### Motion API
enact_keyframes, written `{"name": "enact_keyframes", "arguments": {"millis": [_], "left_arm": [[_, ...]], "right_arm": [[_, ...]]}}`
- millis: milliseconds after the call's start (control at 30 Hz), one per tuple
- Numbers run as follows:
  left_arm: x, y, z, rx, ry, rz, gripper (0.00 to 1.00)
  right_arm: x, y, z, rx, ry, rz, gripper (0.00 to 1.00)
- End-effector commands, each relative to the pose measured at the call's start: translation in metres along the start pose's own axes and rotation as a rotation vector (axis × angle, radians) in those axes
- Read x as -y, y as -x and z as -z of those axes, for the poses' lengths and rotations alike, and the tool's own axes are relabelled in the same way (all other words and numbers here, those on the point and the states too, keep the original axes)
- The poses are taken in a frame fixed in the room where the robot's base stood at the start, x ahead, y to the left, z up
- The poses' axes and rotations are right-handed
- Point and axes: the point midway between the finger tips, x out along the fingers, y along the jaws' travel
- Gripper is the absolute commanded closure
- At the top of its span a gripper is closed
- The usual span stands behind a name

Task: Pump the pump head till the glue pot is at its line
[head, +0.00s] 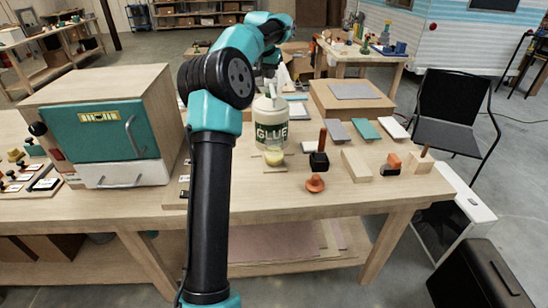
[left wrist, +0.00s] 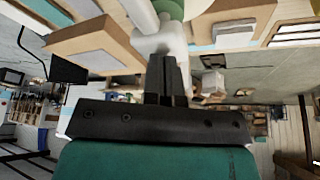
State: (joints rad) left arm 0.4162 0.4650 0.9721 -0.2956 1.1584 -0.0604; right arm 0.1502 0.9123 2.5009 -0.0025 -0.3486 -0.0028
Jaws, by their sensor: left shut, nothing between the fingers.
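The glue bottle (head: 271,126), cream with a green GLUE label, stands on the table with a white pump head (head: 283,76) on top. In front of its label is a small clear glue pot (head: 274,156) with yellow glue in its lower part; its line is too small to make out. My left gripper is at the pump head, partly hidden behind my own arm in the head view. In the left wrist view its fingers (left wrist: 168,72) are shut and empty, right against or just over the white pump head (left wrist: 165,42); I cannot tell whether they touch. My right gripper is not in view.
A teal-doored cabinet (head: 112,130) stands left of the bottle. An orange plunger-like knob (head: 315,183), a black-based tool (head: 319,158) and wooden blocks (head: 355,165) stand to the right. A cardboard box (head: 350,100) is behind. The front table edge is clear.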

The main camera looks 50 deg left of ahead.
Motion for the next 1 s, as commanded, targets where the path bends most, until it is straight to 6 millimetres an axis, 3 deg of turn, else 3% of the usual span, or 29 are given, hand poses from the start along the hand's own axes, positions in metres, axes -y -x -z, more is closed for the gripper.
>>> {"name": "enact_keyframes", "arguments": {"millis": [567,1000], "left_arm": [[0.000,-0.016,-0.007,0.004,0.000,-0.001,1.00],[-0.001,-0.010,-0.003,0.002,-0.001,-0.001,1.00]], "right_arm": [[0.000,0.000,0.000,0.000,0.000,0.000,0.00],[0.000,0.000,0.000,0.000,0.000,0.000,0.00]]}}
